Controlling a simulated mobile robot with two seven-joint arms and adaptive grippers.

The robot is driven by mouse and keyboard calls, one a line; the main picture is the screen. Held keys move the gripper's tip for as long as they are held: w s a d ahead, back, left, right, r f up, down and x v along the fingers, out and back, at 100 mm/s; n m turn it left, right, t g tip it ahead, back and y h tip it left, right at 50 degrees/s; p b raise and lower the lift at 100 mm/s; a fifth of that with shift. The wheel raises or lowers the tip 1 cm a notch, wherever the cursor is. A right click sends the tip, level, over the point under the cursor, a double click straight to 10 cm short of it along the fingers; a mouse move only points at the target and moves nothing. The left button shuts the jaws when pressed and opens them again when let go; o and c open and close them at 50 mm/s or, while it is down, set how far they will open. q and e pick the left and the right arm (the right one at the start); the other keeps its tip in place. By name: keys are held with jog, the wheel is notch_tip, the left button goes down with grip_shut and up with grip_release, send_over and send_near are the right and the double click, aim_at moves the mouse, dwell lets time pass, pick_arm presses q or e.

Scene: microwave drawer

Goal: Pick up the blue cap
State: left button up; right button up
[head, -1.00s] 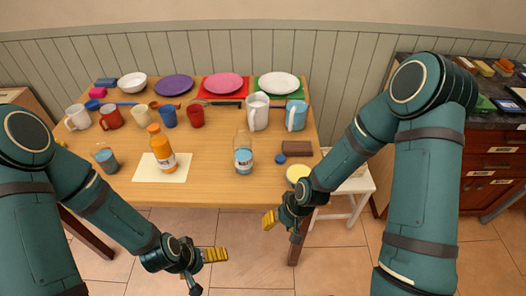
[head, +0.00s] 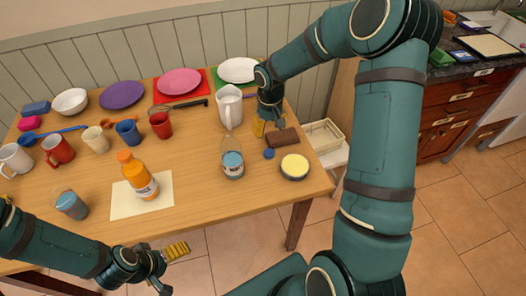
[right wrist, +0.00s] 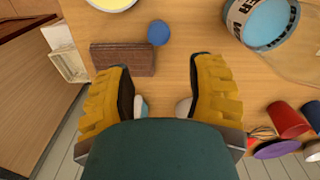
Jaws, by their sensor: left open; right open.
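The blue cap (head: 269,154) is a small round disc lying on the wooden table between the water bottle (head: 232,160) and the brown block (head: 283,138). In the right wrist view the blue cap (right wrist: 158,33) lies ahead of the fingertips, beside the brown block (right wrist: 124,59). My right gripper (head: 262,126) is above the table just behind the cap and next to the block. In the right wrist view my right gripper (right wrist: 160,80) is open with nothing between its yellow fingers. My left gripper (head: 170,252) is open and empty in front of the table's front edge.
A yellow-filled bowl (head: 294,166) stands right of the cap. A white pitcher (head: 229,106) stands behind the bottle, close to my right gripper. An orange bottle (head: 138,178) stands on a cream mat (head: 116,204). Mugs and plates fill the table's back.

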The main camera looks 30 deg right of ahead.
jog(key=b, duration=0.1)
send_over(270, 153)
jog(key=f, duration=0.7)
jog(key=shift+a+f, duration=0.2)
jog(key=shift+f, duration=0.05)
jog(key=shift+s+d+f+b, duration=0.1)
jog(key=shift+f+b, duration=0.35)
jog(key=shift+f, duration=0.9)
jog(key=shift+d+f+b, duration=0.1)
jog(key=shift+f+b, duration=0.35)
jog(key=shift+f, duration=0.9)
jog(key=shift+r, duration=0.1)
jog(key=shift+c, duration=0.4)
jog(key=c, duration=0.4)
